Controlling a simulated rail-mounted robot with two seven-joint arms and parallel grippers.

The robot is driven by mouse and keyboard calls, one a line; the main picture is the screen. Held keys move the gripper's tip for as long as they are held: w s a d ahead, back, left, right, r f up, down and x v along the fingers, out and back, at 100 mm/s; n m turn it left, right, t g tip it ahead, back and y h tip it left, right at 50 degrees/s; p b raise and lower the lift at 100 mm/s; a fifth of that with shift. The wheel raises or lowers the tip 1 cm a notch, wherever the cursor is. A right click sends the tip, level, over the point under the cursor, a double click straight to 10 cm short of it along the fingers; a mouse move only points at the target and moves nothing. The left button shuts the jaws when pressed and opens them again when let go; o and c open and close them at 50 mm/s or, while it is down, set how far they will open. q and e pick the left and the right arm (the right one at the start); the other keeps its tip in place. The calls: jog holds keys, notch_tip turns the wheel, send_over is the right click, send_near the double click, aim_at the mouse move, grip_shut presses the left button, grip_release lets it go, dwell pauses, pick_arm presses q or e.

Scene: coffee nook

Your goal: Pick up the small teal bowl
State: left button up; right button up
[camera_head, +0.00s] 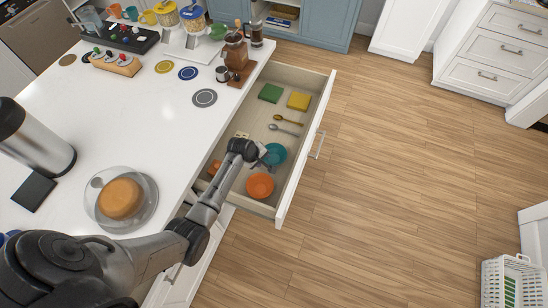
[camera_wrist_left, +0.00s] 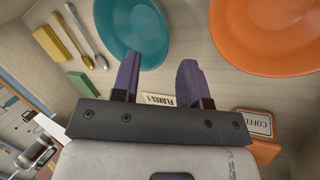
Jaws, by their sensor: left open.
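The small teal bowl (camera_head: 276,153) lies in the open drawer (camera_head: 310,135), left of the orange bowl in the left wrist view, where it shows at the top (camera_wrist_left: 140,22). My left gripper (camera_head: 260,152) is in the drawer at the bowl's left side in the head view. In the left wrist view its two purple fingers (camera_wrist_left: 160,72) stand apart with nothing held between them. One finger overlaps the bowl's lower rim in that picture; I cannot tell whether it touches. My right gripper is not in view.
The orange bowl (camera_head: 260,185) sits close to the teal one. Spoons (camera_head: 286,119), a green block (camera_head: 270,93) and a yellow block (camera_head: 298,101) lie farther back in the drawer. A labelled orange box (camera_wrist_left: 255,128) is near the gripper. Drawer walls bound the space.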

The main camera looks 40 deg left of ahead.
aim_at(265, 161)
pick_arm(q)
jog(key=shift+s+b+x, duration=0.2)
jog(key=shift+b+x, duration=0.7)
jog(key=shift+x, duration=1.9)
jog(key=shift+f, duration=0.1)
grip_shut()
